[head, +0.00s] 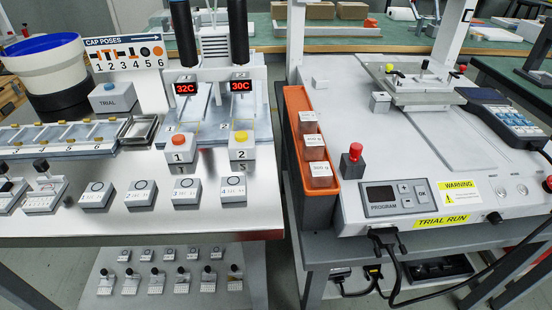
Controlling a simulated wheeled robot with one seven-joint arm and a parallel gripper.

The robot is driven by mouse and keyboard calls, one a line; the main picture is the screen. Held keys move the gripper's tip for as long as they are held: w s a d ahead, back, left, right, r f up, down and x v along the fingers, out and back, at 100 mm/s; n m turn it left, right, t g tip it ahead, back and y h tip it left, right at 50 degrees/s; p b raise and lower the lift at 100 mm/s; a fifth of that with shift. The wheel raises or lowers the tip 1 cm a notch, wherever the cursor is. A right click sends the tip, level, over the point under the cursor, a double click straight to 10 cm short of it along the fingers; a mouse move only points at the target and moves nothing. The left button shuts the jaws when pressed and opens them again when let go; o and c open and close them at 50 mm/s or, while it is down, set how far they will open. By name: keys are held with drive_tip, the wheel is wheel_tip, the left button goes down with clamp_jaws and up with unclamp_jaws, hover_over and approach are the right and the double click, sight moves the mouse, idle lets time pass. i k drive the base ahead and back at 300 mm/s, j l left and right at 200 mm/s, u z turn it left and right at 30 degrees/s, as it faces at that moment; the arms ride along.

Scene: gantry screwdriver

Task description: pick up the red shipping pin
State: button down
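A small upright red piece with a rounded red top (353,160) stands on the left part of the white machine's deck (340,110), just right of the orange bin and behind the program panel. It looks like the red shipping pin, but it is too small to be certain. My gripper is not in view.
The orange bin (293,98) with several clear-topped boxes stands close on its left. The program panel (395,198) lies in front. A raised plate (425,97) with knobs and a handheld keypad (508,122) are farther right. The left bench (235,212) holds several labelled blocks.

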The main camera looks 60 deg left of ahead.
sight(356, 150)
drive_tip(key=u, duration=1.85)
